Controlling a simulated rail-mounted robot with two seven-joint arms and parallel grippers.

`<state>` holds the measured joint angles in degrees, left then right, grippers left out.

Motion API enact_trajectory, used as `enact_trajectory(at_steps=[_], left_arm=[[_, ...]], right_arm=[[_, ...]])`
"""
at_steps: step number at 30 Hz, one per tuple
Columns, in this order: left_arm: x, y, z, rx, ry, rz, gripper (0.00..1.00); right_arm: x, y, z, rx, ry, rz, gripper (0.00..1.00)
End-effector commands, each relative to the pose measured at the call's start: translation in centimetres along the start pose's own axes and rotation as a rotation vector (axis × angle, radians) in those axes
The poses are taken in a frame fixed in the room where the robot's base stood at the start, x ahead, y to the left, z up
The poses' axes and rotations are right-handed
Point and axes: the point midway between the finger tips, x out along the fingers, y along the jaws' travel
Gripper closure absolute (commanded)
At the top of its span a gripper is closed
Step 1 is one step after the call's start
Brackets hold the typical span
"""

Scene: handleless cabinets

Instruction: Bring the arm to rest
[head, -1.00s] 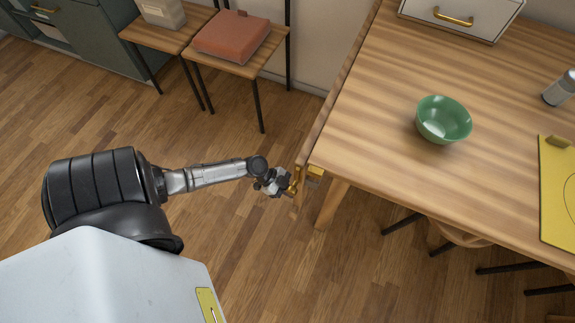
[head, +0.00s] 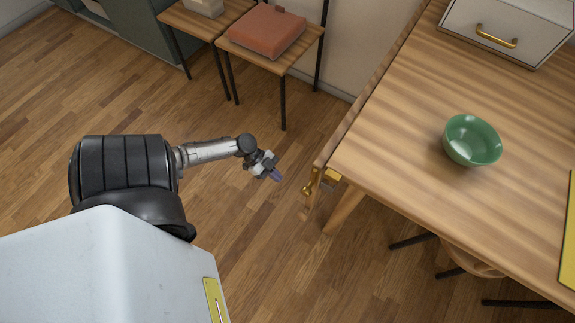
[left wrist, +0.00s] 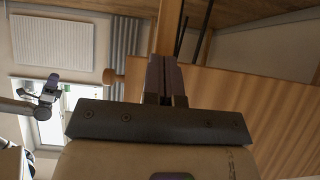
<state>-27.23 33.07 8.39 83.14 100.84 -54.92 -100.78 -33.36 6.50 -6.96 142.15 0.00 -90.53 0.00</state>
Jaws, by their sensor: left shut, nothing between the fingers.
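My left arm comes in from the left in the head view. Its gripper (head: 277,175) is in free air left of the table's near corner, over the floor. Its fingers are shut with nothing between them. In the left wrist view the two dark fingers (left wrist: 166,75) are side by side, against a backdrop of wooden panel and table parts. At the left of that view my other gripper (left wrist: 50,86) shows small, and I cannot tell whether its fingers are open.
A red box (head: 262,32) sits on a small side table. The floor between is clear.

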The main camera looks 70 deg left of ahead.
Motion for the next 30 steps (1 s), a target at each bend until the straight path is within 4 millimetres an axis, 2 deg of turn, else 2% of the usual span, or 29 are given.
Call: enact_trajectory(at_steps=[7,19,23,26,30], left_arm=[[-1.6,0.0,1.2,-0.001,-0.001,-0.001,1.0],[-1.9,0.0,1.4,-0.031,0.0,0.0,1.0],[-1.9,0.2,1.4,-0.19,0.001,0.011,1.0],[-1.9,0.9,1.6,-0.396,-0.02,0.056,1.0],[-2.1,2.7,2.7,-0.641,-0.204,0.131,1.0]], right_arm=[[-0.4,0.1,-0.1,0.001,0.0,0.001,0.57],[-0.4,0.3,-0.1,-0.008,0.0,0.008,0.57],[-0.4,0.5,-0.1,-0.012,0.0,0.012,0.57],[-0.4,0.5,-0.1,-0.011,0.0,0.011,0.57],[-0.4,0.4,-0.2,-0.009,0.0,0.01,0.57]])
